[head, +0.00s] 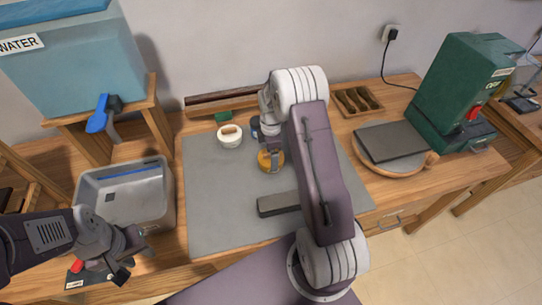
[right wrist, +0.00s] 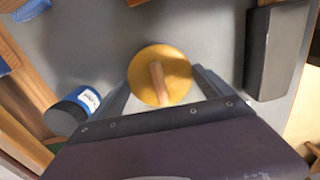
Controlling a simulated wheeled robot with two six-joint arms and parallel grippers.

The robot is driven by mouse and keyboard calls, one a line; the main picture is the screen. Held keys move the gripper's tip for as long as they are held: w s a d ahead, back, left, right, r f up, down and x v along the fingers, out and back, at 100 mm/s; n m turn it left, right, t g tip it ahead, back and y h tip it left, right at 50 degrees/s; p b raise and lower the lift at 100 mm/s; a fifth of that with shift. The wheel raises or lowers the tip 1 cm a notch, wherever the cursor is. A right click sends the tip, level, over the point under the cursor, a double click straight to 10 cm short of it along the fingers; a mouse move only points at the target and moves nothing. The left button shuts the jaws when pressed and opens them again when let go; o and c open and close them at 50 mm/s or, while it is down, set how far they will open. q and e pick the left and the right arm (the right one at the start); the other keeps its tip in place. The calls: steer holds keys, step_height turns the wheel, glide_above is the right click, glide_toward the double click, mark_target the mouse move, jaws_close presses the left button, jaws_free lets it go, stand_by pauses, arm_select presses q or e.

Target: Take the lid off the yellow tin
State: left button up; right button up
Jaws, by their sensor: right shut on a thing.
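The yellow tin (head: 265,162) stands on the grey mat, partly hidden behind my right arm. In the right wrist view its round yellow lid (right wrist: 176,62), with a wooden bar handle (right wrist: 157,82), lies between my right fingers. I cannot tell whether the lid is still seated on the tin. My left gripper (head: 134,260) is open and empty in front of the grey basin.
A white roll-like jar (head: 229,137) and a blue-labelled jar (right wrist: 72,108) stand near the tin. A dark block (head: 279,204) lies nearer on the mat (head: 212,215). The grey basin (head: 160,200) is left; a round board (head: 410,165) is right.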

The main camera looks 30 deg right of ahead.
step_height(320, 180, up, 4)
steer(key=shift+r, duration=0.1)
steer(key=s+d+r+b, duration=0.1)
steer(key=s+d+r, duration=0.6)
steer(key=s+d, duration=0.1)
steer(key=shift+s+d, duration=0.15)
steer(key=shift+f, duration=0.1)
